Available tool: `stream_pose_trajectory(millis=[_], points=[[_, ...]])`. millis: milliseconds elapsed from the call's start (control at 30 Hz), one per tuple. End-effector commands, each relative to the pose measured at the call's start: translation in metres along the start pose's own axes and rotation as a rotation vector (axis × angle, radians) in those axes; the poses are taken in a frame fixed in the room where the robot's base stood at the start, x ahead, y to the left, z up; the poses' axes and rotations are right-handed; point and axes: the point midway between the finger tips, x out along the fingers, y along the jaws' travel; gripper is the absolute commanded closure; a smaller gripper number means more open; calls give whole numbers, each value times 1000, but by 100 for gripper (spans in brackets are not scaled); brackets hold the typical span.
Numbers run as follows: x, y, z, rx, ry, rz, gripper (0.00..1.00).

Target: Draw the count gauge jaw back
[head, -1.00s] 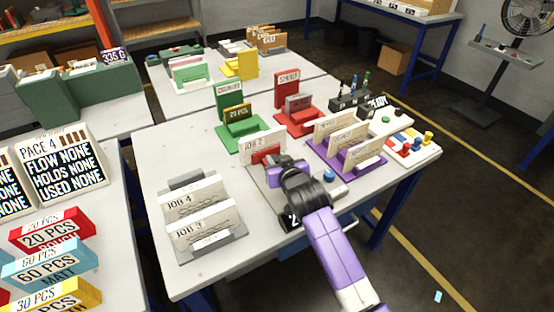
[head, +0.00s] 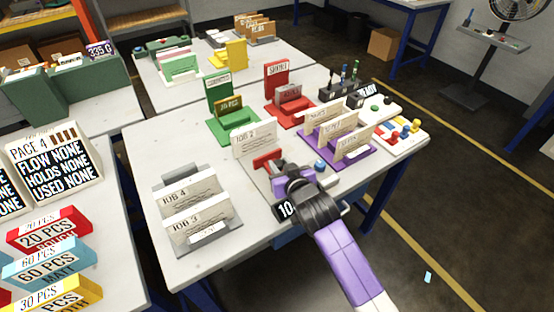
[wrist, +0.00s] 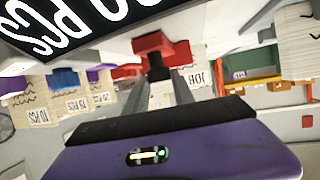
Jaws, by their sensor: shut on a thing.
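The red gauge jaw (head: 267,160) stands on the pale gauge base in front of the JOB 2 card (head: 254,139), with a gap between them. My gripper (head: 279,170) is at the jaw's near side. In the wrist view the red jaw (wrist: 160,44) is ahead of my gripper (wrist: 160,75), whose fingers are shut on a dark grip at the jaw. My purple and black wrist hides much of the gauge.
JOB 3 and JOB 4 cards (head: 190,195) stand in a grey rack at left. A purple card rack (head: 352,160), green and red (head: 290,100) stands and a blue knob (head: 319,165) are close by. Bare table lies in front.

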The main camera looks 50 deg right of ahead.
Motion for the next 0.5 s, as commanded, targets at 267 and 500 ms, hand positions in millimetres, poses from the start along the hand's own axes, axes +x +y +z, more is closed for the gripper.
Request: stream_pose_trajectory(millis=[267,500], points=[[-1,2,3,-1,-7,3,54],[-1,1,2,-1,-5,2,48]])
